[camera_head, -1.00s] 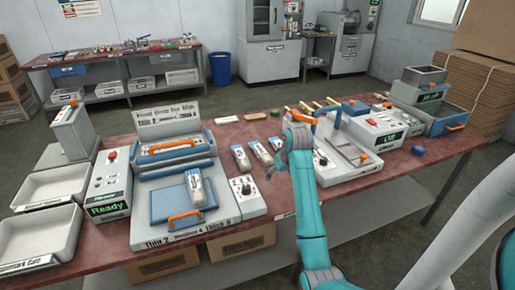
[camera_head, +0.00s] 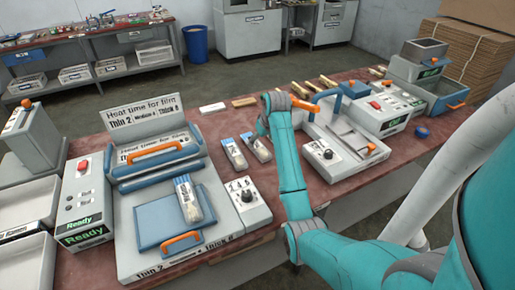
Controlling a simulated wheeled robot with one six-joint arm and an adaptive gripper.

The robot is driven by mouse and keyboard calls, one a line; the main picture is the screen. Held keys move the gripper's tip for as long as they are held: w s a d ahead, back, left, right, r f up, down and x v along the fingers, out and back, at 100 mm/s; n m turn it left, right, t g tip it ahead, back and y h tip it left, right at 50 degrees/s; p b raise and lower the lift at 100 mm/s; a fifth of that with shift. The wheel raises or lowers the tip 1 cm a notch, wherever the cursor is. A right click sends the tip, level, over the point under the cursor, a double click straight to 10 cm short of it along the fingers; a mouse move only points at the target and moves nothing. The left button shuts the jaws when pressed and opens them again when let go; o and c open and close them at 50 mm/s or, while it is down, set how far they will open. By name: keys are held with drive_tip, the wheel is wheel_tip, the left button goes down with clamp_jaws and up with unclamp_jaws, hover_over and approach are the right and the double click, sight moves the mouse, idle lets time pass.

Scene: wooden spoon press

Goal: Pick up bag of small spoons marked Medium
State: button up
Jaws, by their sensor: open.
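Two clear bags of spoons with blue tops lie side by side on the red-brown table: a left bag (camera_head: 235,153) and a right bag (camera_head: 256,148). A third similar bag (camera_head: 188,200) lies on the blue plate of the sealing machine (camera_head: 128,215). The markings on the bags are too small to read, so I cannot tell which is Medium. My gripper (camera_head: 263,126) is open, just beyond and above the right bag, seemingly apart from it. My teal arm hides the table just right of that bag.
A control box with a knob (camera_head: 246,202) stands in front of the two bags. A second machine (camera_head: 335,145) with a blue handle is close on the right. Wooden pieces (camera_head: 245,101) lie along the back edge. A white-grey unit reading Ready (camera_head: 85,205) is at left.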

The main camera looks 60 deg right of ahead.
sight(258, 145)
drive_tip(key=shift+w+d+x, duration=0.1)
drive_tip(key=shift+w+x, duration=0.05)
drive_tip(key=shift+x, duration=1.4)
drive_tip(key=shift+w+d+x, duration=0.1)
drive_tip(key=shift+w+x, duration=0.05)
drive_tip(key=shift+x, duration=1.4)
drive_tip(key=shift+r, duration=0.2)
drive_tip(key=c, duration=1.1)
